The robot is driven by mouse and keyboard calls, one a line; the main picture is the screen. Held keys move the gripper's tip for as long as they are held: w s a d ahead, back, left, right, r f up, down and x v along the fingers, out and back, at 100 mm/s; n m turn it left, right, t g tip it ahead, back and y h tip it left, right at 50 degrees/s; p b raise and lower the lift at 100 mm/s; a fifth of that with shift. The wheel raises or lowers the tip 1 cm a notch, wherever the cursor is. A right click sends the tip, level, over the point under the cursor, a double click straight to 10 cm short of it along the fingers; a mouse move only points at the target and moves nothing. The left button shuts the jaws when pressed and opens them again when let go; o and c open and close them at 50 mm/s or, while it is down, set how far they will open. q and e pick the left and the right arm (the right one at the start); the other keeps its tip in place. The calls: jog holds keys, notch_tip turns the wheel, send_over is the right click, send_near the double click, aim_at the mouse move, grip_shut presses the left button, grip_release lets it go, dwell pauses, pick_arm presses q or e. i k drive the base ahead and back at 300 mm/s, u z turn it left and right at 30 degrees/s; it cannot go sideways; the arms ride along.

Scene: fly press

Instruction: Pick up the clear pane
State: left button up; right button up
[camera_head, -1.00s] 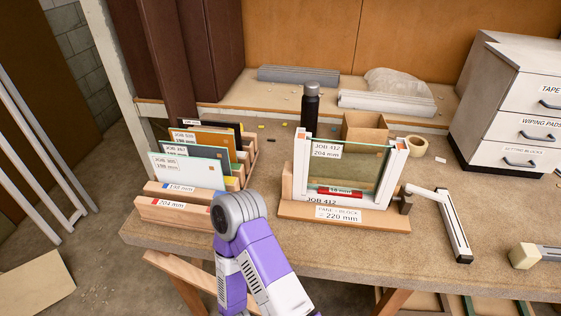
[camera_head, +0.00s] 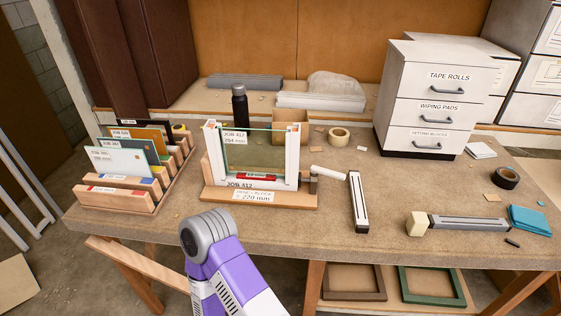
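The frame stands on a wooden block (camera_head: 216,196) labelled 220 mm at the middle of the bench. A red strip shows low at the pane. At the left, a wooden slotted rack (camera_head: 112,201) holds several upright panes, including a pale one (camera_head: 118,160) in front. I cannot tell whether that pale one is see-through. One of my purple and white arm links shows at bottom centre, but neither gripper is in view.
A black bottle (camera_head: 240,105), a cardboard box (camera_head: 290,133) and a tape roll (camera_head: 339,135) stand behind the frame. A grey-white bar tool (camera_head: 358,202) lies to its right. A drawer cabinet (camera_head: 435,97) stands at the back right.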

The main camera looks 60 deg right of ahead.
aim_at(249, 152)
jog(key=z, duration=1.15)
